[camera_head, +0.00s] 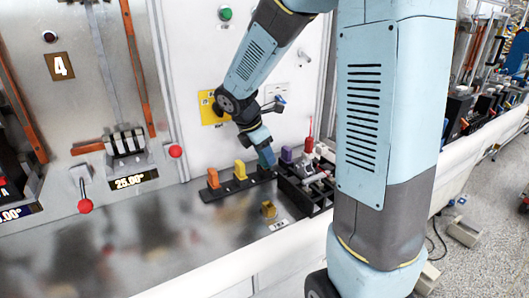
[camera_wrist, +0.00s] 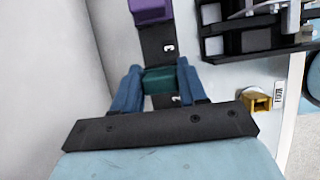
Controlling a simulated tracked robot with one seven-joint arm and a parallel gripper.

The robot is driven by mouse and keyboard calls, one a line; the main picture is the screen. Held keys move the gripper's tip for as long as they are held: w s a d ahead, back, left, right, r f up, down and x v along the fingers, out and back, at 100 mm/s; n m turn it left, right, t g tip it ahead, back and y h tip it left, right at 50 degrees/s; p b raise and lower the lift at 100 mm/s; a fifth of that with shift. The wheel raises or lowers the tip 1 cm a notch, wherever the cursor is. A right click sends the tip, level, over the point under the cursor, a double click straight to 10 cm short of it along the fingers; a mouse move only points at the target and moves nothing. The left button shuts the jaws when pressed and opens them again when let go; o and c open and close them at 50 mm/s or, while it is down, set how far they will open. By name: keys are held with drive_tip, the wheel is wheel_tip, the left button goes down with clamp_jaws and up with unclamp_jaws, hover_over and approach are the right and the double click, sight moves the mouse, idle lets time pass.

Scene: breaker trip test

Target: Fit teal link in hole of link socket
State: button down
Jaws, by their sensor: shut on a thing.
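My gripper (camera_wrist: 160,82) has its blue fingers on both sides of the teal link (camera_wrist: 160,80) and is shut on it. In the head view, my gripper (camera_head: 263,150) points down at the black strip, with the teal link (camera_head: 267,157) at its tip. The link is over or on the strip; I cannot tell whether it is lifted clear. A small brass-yellow block, which looks like the link socket (camera_wrist: 257,101), stands apart on the bench, right of my gripper in the wrist view. It also shows in the head view (camera_head: 268,210). Its hole is not clear.
The black strip (camera_wrist: 155,45) also carries a purple link (camera_wrist: 150,10), and in the head view a yellow link (camera_head: 240,170) and an orange link (camera_head: 213,178). A black tray (camera_head: 312,198) with several parts stands right of the strip. The metal bench left of the socket is clear.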

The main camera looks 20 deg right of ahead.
drive_tip(key=shift+f, duration=0.4)
drive_tip(key=c, duration=0.5)
unclamp_jaws()
drive_tip(key=shift+v, duration=6.9)
drive_tip(key=shift+s+d, duration=0.1)
drive_tip(key=shift+d, duration=0.05)
